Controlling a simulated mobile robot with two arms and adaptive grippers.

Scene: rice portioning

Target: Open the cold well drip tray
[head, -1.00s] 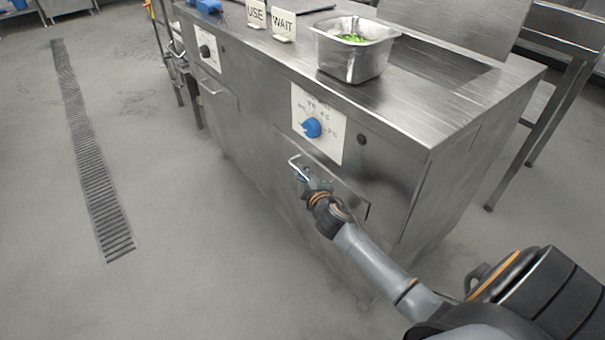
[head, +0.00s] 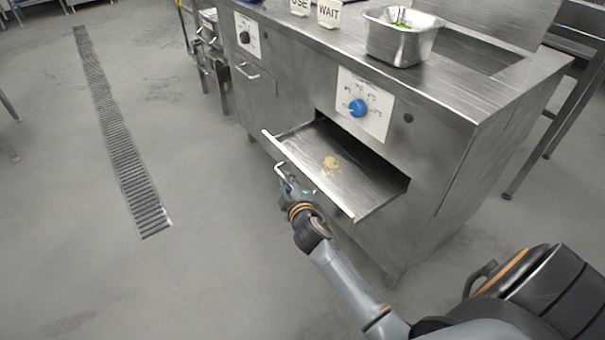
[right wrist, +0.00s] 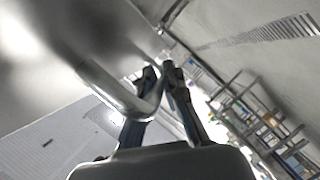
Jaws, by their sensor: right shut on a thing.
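The cold well drip tray (head: 362,182) is a shallow steel drawer, pulled well out from the front of the steel counter. A small tan patch of residue (head: 331,163) lies on its floor. My right gripper (head: 284,180) is at the front of the tray, shut on its bar handle (head: 278,168). In the right wrist view the two dark fingers (right wrist: 160,82) close around the bright curved handle bar (right wrist: 118,92). My left gripper is not in view.
The steel counter (head: 440,150) carries a blue dial (head: 358,108), a steel pan with green food (head: 401,40) and a WAIT sign (head: 328,13). A closed door (head: 254,95) is left of the tray. The floor in front is clear, with a long drain grate (head: 118,150).

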